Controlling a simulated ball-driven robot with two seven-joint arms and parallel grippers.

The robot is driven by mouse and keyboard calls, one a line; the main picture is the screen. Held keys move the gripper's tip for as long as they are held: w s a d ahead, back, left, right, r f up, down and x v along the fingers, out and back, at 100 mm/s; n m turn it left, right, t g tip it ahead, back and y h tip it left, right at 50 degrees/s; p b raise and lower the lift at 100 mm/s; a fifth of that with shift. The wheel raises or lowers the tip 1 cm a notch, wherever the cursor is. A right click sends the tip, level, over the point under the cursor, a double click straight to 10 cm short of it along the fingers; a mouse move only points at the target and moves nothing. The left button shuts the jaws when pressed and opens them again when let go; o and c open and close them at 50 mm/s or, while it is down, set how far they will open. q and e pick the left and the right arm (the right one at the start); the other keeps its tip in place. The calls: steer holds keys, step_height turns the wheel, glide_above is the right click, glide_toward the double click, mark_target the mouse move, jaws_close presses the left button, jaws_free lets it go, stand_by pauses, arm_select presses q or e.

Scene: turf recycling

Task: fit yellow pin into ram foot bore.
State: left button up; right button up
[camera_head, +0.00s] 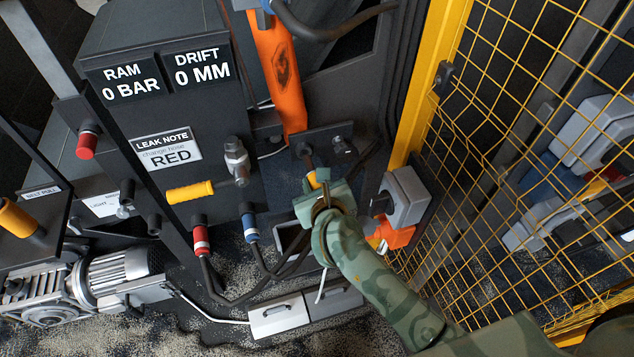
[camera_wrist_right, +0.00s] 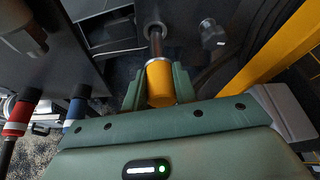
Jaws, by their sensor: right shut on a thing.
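The yellow pin (camera_wrist_right: 160,84) sits between the two fingers of my right gripper (camera_wrist_right: 159,88), which is shut on its yellow grip. Its dark metal shank points away from me, up in the wrist view. In the head view a small yellow part of the pin (camera_head: 312,180) shows just beyond my right gripper (camera_head: 319,185), below the ram foot area. The orange ram (camera_head: 275,75) slopes down to a dark bracket plate (camera_head: 325,140). The bore is not clear, and I cannot tell whether the shank tip is in it. My left gripper is not in view.
A dark cabinet with RAM and DRIFT displays (camera_head: 160,80) stands left. Red (camera_head: 201,238) and blue (camera_head: 250,228) hose ends hang below a yellow handle (camera_head: 190,191). A yellow post and mesh fence (camera_head: 520,130) close off the right. A grey-orange box (camera_head: 405,200) is right beside my gripper.

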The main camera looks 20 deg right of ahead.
mark_target(308, 163)
steer(key=shift+r+p, duration=0.1)
steer(key=shift+p, duration=0.3)
stand_by(1.1)
steer(key=shift+w+a+b, duration=0.15)
steer(key=shift+w+b, duration=0.65)
steer(key=shift+w, duration=2.5)
steer(key=o, duration=1.1)
steer(key=shift+o, duration=0.2)
steer(key=shift+s, duration=0.15)
steer(key=shift+s+r, duration=0.1)
steer(key=shift+s, duration=0.2)
steer(key=p+v, duration=0.4)
steer(key=v, duration=1.1)
steer(key=shift+s, duration=0.25)
